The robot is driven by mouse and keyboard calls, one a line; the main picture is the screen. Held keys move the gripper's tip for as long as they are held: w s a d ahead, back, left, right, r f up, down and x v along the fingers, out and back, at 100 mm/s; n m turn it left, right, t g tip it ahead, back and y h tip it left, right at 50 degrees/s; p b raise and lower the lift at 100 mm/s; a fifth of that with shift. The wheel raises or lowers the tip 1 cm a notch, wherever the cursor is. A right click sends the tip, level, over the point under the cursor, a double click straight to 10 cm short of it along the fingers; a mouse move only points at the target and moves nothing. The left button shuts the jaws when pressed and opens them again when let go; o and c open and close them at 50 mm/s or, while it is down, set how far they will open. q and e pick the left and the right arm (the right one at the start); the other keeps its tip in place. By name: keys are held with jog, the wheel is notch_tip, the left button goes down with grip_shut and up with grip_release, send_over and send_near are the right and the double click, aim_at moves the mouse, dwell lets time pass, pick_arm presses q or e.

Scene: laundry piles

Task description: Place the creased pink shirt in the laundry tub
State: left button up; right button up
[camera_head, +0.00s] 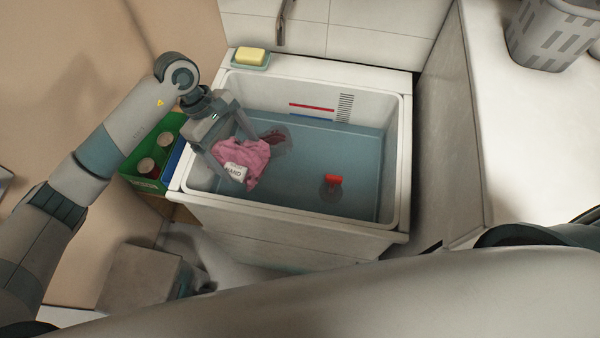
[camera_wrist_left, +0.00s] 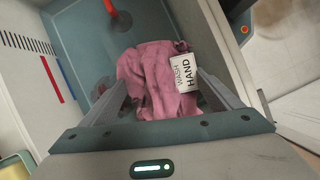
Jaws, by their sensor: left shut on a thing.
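The creased pink shirt (camera_head: 250,155) hangs bunched over the left part of the laundry tub. Its white tag reads "HAND" in the head view and "HAND WASH" in the left wrist view, where the shirt (camera_wrist_left: 152,80) lies between the fingers. My left gripper (camera_head: 240,158) is shut on the shirt, inside the outline of the tub's rim. The white tub (camera_head: 405,165) holds bluish water with a red plug or stopper (camera_head: 333,180) toward the right. I cannot tell whether the shirt touches the water. My right gripper is not in view.
Yellow soap (camera_head: 250,56) sits on a dish at the tub's back left corner. A green crate with jars (camera_head: 148,178) stands left of the tub. A faucet (camera_head: 282,25) is above the back rim. A grey basket (camera_head: 552,35) stands on the right counter (camera_head: 500,130).

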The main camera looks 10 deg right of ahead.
pick_arm(q)
notch_tip(320, 180, down, 8)
jog(key=d+n+t, duration=0.1)
jog(key=d+n, duration=0.1)
jog(key=n, duration=0.1)
jog(key=shift+s+d+r, duration=0.2)
jog(key=shift+d+r, duration=0.05)
jog(key=shift+d, duration=0.05)
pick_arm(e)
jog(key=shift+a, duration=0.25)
pick_arm(q)
jog(key=shift+h, duration=0.3)
notch_tip(320, 180, down, 5)
jog(key=shift+p, duration=0.95)
jog(key=shift+f, duration=0.4)
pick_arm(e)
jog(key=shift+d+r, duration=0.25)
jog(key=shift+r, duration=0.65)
